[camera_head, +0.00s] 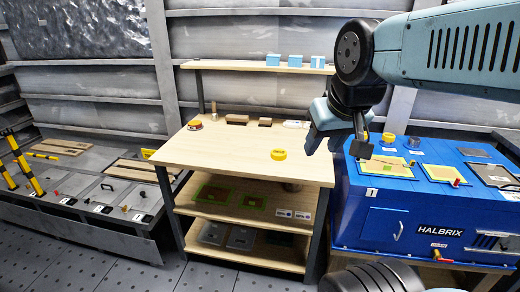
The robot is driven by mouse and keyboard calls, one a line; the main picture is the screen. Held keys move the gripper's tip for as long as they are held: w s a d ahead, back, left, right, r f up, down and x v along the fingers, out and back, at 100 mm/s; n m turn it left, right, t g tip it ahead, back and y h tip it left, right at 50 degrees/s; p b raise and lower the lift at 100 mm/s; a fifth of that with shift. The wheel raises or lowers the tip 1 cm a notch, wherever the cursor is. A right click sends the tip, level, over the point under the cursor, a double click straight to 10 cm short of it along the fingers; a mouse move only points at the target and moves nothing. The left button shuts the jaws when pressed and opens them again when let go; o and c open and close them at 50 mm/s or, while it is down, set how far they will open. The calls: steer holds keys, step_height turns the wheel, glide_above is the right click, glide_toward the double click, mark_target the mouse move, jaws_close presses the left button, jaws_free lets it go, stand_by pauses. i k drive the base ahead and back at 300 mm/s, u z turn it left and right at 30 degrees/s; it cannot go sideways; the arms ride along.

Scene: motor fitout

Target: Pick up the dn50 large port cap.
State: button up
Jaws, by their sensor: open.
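A round yellow cap (279,154) lies on the wooden workbench top, right of its middle; it looks like the large port cap, but I cannot read any marking on it. My gripper (337,149) hangs over the gap between the bench's right edge and the blue machine. It is open, its fingers pointing down, with nothing seen between them. It appears to the right of the yellow cap and apart from it. A smaller yellow round piece (389,137) sits on top of the blue machine, and I cannot tell its kind.
The workbench (225,150) has blocks and small parts along its back, light blue boxes (295,61) on the upper shelf and trays on lower shelves. The blue HALBRIX machine (400,215) stands close on the right. A grey platform (80,210) with yellow-black posts is left. The bench's front is clear.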

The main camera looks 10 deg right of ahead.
mark_target(276, 154)
steer(key=u, duration=0.2)
steer(key=i, duration=1.2)
steer(key=z, duration=2.4)
steer(key=i, duration=0.1)
steer(key=z, duration=1.05)
steer(key=k, duration=1.05)
steer(key=z, duration=0.05)
